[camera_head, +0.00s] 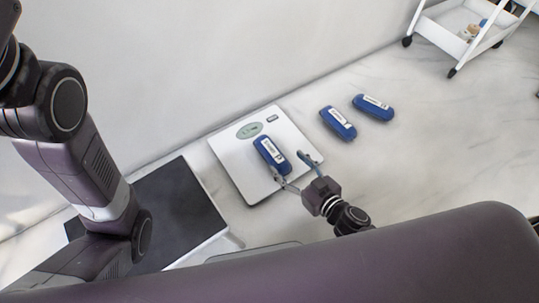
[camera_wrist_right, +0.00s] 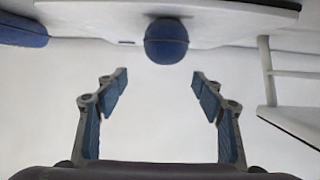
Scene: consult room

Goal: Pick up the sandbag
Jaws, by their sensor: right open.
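A blue sandbag (camera_head: 268,150) with a white label lies on a white scale (camera_head: 232,165). Two similar blue sandbags, a nearer one (camera_head: 338,124) and a farther one (camera_head: 374,107), lie on the floor right of the scale. My right gripper (camera_head: 288,165) is open and empty at the near end of the sandbag on the scale. In the right wrist view the rounded end of a blue sandbag (camera_wrist_right: 166,40) shows centred beyond the open fingertips (camera_wrist_right: 160,74), apart from them. My left arm shows at the left, but its gripper is out of view.
A black-topped flat platform (camera_head: 180,210) lies left of the scale. A white wheeled cart (camera_head: 440,37) stands at the back right. A wall runs behind the scale. The pale marble-like floor right of the loose sandbags is clear.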

